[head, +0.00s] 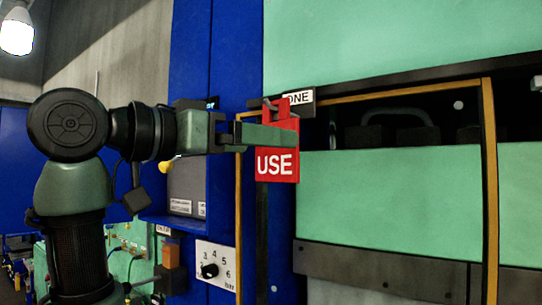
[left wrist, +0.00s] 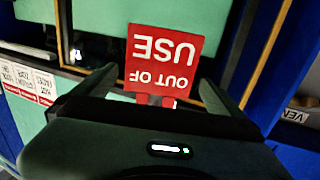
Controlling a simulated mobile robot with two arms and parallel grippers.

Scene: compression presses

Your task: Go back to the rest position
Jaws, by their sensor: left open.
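My left gripper (head: 305,138) reaches in from the left in the head view, at the front of the press. Its jaws are open, with one finger crossing in front of a red sign (head: 276,166). The sign hangs upright below a small white label ending in "ONE" (head: 299,98); "USE" is readable and its upper part is mostly covered by the finger. In the left wrist view the sign (left wrist: 163,52) reads "OUT OF USE" upside down. It lies between the two open fingers, with gaps at both sides. My right gripper is out of view.
The press has a mint-green panel (head: 390,190) inside an orange-edged frame (head: 490,180). A dark blue column (head: 230,50) stands left of the sign. Below my forearm is a white dial plate with a black knob (head: 209,271). A lamp (head: 17,32) glows at upper left.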

